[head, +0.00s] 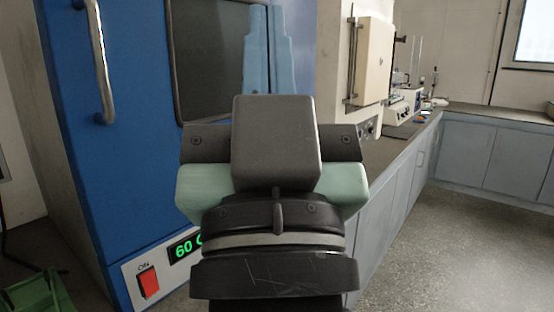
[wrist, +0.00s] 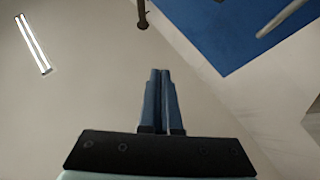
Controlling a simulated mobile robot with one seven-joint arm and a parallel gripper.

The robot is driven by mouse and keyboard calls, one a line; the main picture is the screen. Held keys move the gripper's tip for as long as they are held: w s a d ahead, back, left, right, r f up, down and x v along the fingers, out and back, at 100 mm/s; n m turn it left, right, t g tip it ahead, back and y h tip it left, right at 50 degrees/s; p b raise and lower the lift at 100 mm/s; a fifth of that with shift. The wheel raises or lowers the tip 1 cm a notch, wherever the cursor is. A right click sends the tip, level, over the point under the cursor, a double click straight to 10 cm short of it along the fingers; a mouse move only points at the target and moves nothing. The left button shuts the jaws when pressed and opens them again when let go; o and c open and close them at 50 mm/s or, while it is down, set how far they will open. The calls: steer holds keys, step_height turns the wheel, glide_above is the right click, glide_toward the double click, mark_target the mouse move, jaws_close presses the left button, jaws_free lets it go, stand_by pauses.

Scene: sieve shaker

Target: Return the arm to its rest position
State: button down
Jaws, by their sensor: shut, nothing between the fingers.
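My gripper (wrist: 160,76) shows in the wrist view with its two dark fingers side by side, shut and empty. The hand is in front of a blue cabinet (head: 110,160) with a dark window (head: 215,60). The wrist view looks up past the fingers at a pale wall or ceiling, and nothing touches the fingers there.
The cabinet has a metal handle (head: 100,60), a red switch (head: 149,282) and a green display (head: 185,247). A cream box-like device (head: 372,62) stands on the grey bench (head: 400,175) to the right. The floor (head: 455,240) at the right is clear. A green object (head: 40,293) is at the lower left.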

step_height(320, 180, up, 28)
steer(key=s+h+p, duration=0.1)
steer(key=p, duration=2.5)
steer(key=shift+s+d+t, duration=0.35)
steer(key=shift+s+t, duration=0.05)
